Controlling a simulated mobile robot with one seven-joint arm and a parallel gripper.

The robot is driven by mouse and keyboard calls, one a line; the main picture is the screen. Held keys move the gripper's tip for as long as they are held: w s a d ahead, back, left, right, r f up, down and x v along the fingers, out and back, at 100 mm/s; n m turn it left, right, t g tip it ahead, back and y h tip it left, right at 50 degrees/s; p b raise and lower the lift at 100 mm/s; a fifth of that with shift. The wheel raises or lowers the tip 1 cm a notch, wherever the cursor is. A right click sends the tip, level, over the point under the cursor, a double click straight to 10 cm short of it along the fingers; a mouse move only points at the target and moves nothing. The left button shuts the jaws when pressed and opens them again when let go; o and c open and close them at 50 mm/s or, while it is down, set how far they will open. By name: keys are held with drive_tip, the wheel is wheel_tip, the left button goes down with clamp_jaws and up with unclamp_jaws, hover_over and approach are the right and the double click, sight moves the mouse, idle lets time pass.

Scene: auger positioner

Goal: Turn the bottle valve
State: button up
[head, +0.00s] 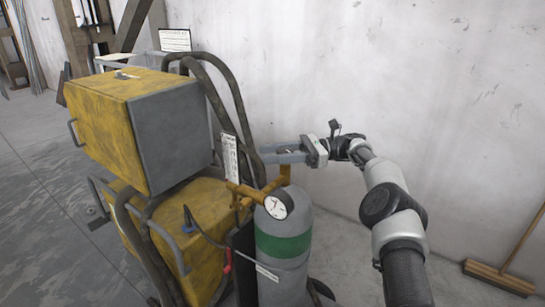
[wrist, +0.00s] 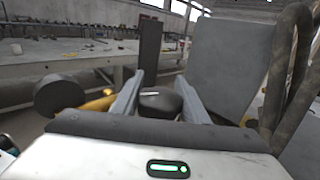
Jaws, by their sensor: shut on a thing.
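The grey gas bottle (head: 283,275) with a green band stands upright beside the yellow machine. A brass valve fitting (head: 285,180) with a round white-faced gauge (head: 275,206) sits at its top. My gripper (head: 272,153) is level above the bottle top, reaching from the right with its fingers pointing left. In the wrist view the dark round valve knob (wrist: 158,102), with a white mark on top, sits between the two fingers of my gripper (wrist: 162,85). The gripper is shut on this knob. The knob's lower part and its contact with the fingers are partly hidden.
The yellow machine (head: 95,105) with a grey side panel and dark hoses (head: 225,85) stands close left of the bottle. A white wall (head: 400,80) is behind. A broom (head: 500,278) leans at the right. A long workbench (wrist: 70,65) shows in the wrist view.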

idle(0.6)
drive_tip(key=o, duration=1)
wheel_tip(320, 180, up, 10)
drive_tip(key=p, duration=0.3)
drive_tip(key=shift+o, duration=0.3)
